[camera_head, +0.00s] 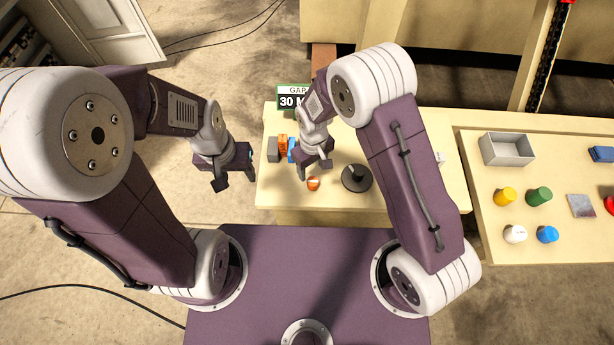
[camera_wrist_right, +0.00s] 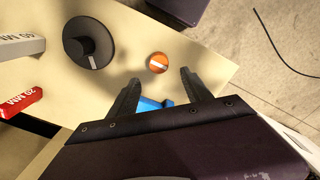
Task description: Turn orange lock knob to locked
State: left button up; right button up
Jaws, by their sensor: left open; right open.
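The orange lock knob (camera_head: 313,184) sits on the cream table near its front edge. A white mark crosses its top. In the right wrist view the orange knob (camera_wrist_right: 157,63) lies just beyond the fingertips, between their lines, and its mark runs slantwise. My right gripper (camera_head: 318,171) is open and empty, above the table close behind the knob; it also shows in the right wrist view (camera_wrist_right: 160,80). It appears apart from the knob. My left gripper (camera_head: 236,183) is open and empty, off the table's left edge.
A large black dial (camera_head: 357,178) with a pale pointer stands right of the orange knob. Grey, orange and blue blocks (camera_head: 283,146) stand behind it, near a sign (camera_head: 292,98) partly hidden by my right arm. A second table (camera_head: 485,220) at the right holds a grey tray (camera_head: 508,150) and several coloured caps.

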aim_at(312, 180)
jog(key=shift+r, duration=0.1)
jog(key=shift+d+f, duration=0.15)
jog(key=shift+f, duration=0.05)
notch_tip(312, 180, down, 8)
jog(key=shift+f+p, duration=0.1)
jog(key=shift+p, duration=1.05)
jog(key=shift+f, duration=0.3)
pick_arm(q)
jog(key=r, duration=0.3)
jog(key=shift+w+d, duration=0.1)
jog(key=shift+d, duration=0.3)
pick_arm(e)
jog(key=shift+c, duration=0.4)
grip_shut()
pick_arm(q)
jog(key=shift+a+f, duration=0.1)
jog(key=shift+f, duration=0.05)
